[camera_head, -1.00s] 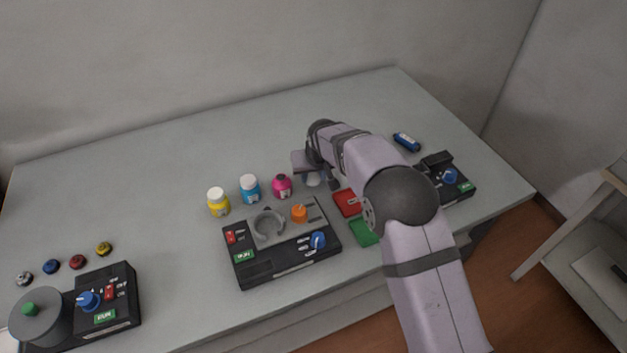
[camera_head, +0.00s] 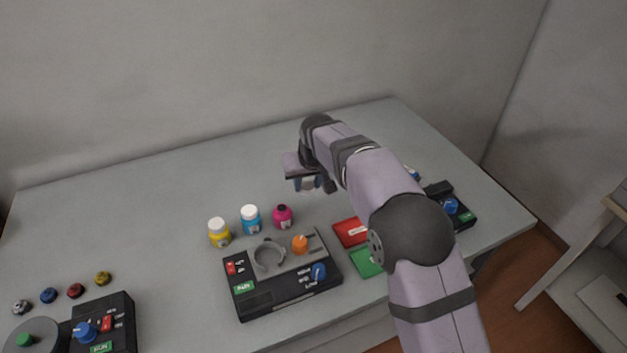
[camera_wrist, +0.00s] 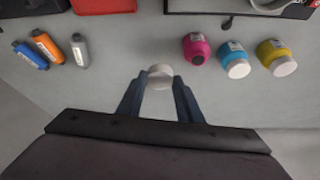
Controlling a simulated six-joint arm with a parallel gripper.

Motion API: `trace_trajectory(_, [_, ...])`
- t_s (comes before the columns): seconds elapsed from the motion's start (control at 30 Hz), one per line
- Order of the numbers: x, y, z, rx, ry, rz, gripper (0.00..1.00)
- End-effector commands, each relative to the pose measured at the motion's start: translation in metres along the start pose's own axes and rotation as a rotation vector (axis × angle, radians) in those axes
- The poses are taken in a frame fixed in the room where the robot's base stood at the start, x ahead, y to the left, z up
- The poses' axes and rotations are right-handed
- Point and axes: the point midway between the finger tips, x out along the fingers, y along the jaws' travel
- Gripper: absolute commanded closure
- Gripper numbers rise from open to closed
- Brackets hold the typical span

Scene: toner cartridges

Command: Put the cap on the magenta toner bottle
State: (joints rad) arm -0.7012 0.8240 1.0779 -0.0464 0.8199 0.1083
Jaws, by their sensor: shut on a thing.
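The magenta toner bottle (camera_head: 283,217) stands upright on the table, at the right end of a row of bottles. Its top shows dark and has no white cap; it also shows in the wrist view (camera_wrist: 197,49), right of my fingers. My gripper (camera_head: 309,185) is shut on a white round cap (camera_wrist: 160,72), held between the fingertips above the table. The gripper is behind and a little right of the magenta bottle in the head view, apart from it. The cap is partly hidden by the fingers in the head view.
White-capped cyan (camera_head: 250,220) and yellow (camera_head: 219,233) bottles stand left of the magenta one. A black control box (camera_head: 283,280) with a grey ring holder stands in front. Red (camera_head: 350,233) and green (camera_head: 366,263) pads lie beside it. The table behind the bottles is clear.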

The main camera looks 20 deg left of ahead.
Motion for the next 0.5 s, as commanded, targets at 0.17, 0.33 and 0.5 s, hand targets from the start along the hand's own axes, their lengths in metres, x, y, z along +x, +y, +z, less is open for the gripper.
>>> trace_trajectory(0.17, [-0.025, -0.027, -0.002, -0.040, -0.004, -0.018, 0.88])
trace_trajectory(0.33, [-0.036, -0.052, 0.006, -0.083, -0.006, -0.036, 0.88])
trace_trajectory(0.5, [-0.036, -0.070, 0.012, -0.115, -0.004, -0.051, 0.88])
